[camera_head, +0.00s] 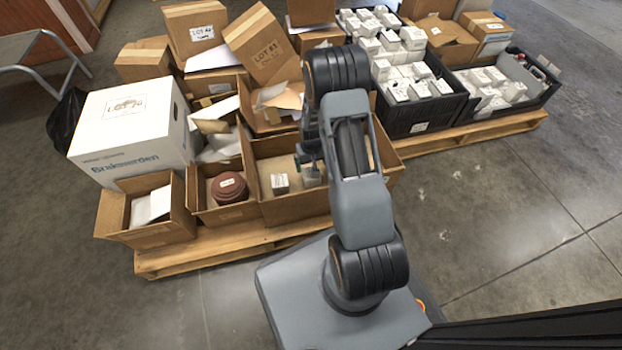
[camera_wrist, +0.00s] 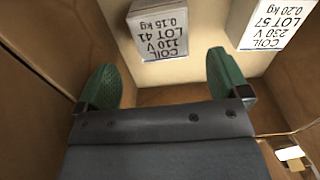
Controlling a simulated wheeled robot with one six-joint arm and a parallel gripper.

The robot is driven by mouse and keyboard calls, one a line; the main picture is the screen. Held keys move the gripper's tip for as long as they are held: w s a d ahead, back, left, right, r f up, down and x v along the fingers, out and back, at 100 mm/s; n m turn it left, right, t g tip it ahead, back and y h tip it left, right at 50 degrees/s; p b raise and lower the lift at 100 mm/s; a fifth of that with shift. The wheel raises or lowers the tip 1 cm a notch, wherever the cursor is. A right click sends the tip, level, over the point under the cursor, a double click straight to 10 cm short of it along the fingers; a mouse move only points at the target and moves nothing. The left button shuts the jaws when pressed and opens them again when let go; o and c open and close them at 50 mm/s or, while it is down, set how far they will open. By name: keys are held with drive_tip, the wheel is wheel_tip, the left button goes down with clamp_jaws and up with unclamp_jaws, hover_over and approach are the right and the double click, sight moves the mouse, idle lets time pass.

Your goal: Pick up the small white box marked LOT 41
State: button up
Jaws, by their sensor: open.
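The small white box marked LOT 41 (camera_wrist: 158,32) stands on the floor of an open brown carton (camera_head: 295,207). In the wrist view its label reads COIL, 110 V, 0.15 kg and appears upside down. My gripper (camera_wrist: 165,80) is open, with its two green fingers apart and nothing between them. The box is ahead of the fingertips, roughly in line with the gap. A similar white box marked LOT 57 (camera_wrist: 272,22) stands to its right in that view. In the head view, my gripper (camera_head: 308,155) is over the carton, partly hidden by my arm.
Carton walls are close around my gripper. In the head view, a carton with a reddish-brown round object (camera_head: 229,188) adjoins on the left. A large white box (camera_head: 130,130) stands farther left. Black crates (camera_head: 425,118) of white boxes stand right. The front floor right is clear.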

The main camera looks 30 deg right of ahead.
sight(310, 182)
drive_tip(key=shift+a+f+b, duration=0.1)
drive_tip(key=shift+f+b, duration=1.7)
drive_tip(key=shift+f, duration=0.95)
drive_tip(key=shift+r, duration=0.1)
drive_tip(key=c, duration=1.1)
